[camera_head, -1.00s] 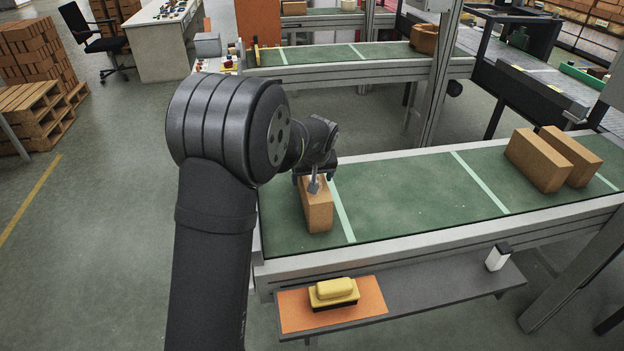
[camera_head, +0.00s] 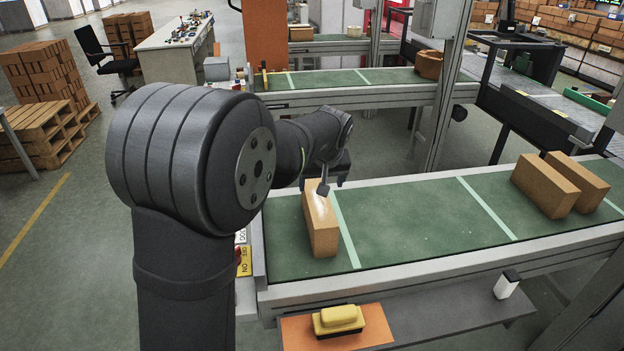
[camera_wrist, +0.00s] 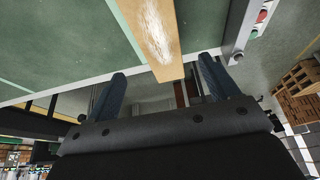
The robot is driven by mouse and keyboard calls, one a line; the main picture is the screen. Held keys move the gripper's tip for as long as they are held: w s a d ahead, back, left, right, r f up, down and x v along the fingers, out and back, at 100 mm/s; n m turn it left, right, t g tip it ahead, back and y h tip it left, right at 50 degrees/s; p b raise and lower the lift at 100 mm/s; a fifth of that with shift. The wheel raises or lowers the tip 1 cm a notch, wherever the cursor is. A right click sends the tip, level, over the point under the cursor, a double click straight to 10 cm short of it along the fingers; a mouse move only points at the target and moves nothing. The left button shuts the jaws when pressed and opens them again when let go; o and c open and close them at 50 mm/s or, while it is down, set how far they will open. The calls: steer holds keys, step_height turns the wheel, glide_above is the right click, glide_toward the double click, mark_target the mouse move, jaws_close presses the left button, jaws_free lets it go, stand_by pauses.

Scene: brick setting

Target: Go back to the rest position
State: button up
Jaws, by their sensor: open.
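My gripper (camera_head: 324,186) is open and empty, above and behind the far end of a tan brick (camera_head: 321,228). In the wrist view, its two dark fingers (camera_wrist: 163,82) stand wide apart. The brick (camera_wrist: 152,32) shows beyond them there, with a whitish patch on its top. It lies on the green belt (camera_head: 410,217), left of a pale cross stripe. The gripper looks clear of the brick, though one finger overlaps its far end in the head view. My arm hides part of the gripper.
Two more bricks (camera_head: 546,186) lie close together at the belt's right. A shelf in front holds a yellow-topped brush (camera_head: 338,318) on an orange mat (camera_head: 372,324) and a small white bottle (camera_head: 506,286). A second belt (camera_head: 340,80) runs behind, with an open gap between.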

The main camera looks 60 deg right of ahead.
mark_target(317, 197)
steer(key=x, duration=1.2)
steer(key=shift+d+r, duration=0.1)
steer(key=shift+r, duration=1.4)
